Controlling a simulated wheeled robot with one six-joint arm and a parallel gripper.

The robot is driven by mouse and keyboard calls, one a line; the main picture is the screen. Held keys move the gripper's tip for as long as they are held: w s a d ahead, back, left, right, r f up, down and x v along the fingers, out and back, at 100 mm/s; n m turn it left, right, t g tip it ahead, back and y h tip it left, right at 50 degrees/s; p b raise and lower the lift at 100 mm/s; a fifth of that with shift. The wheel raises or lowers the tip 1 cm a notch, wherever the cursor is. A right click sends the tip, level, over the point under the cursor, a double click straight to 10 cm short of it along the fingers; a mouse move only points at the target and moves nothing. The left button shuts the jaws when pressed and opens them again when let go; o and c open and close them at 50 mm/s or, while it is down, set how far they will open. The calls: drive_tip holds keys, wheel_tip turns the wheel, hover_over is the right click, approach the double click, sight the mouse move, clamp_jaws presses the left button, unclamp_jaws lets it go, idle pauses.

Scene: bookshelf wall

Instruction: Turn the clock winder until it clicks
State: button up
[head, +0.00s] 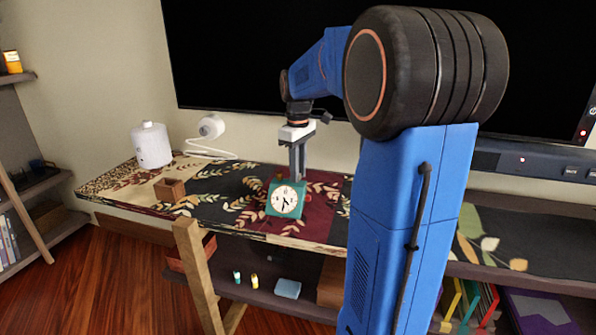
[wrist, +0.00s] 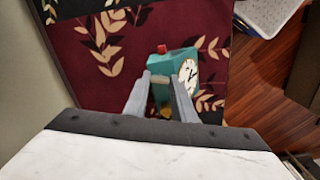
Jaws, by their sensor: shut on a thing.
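The teal clock (head: 285,198) with a round white dial stands on the cloth-covered shelf, its dial toward the head camera. In the wrist view the clock (wrist: 176,62) lies just beyond my fingertips, with a small red part (wrist: 161,49) on it. My gripper (head: 297,174) points down at the back of the clock. In the wrist view my gripper (wrist: 160,78) has its two grey fingers on either side of a small brass-coloured winder (wrist: 159,93), shut on it. The fingers hide much of the winder, so its turn angle cannot be told.
A wooden block (head: 170,190), a white canister (head: 151,145) and a white round device with a cable (head: 211,126) stand left of the clock. A large dark screen (head: 260,60) is behind. A white basket (wrist: 268,14) shows at the wrist view's upper right.

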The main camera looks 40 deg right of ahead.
drive_tip(key=m, duration=1.3)
drive_tip(key=shift+m, duration=0.4)
drive_tip(key=m, duration=1)
drive_tip(key=shift+m, duration=0.4)
drive_tip(key=o, duration=1.1)
drive_tip(key=shift+c, duration=0.2)
wheel_tip(320, 180, up, 18)
drive_tip(key=shift+f, duration=0.25)
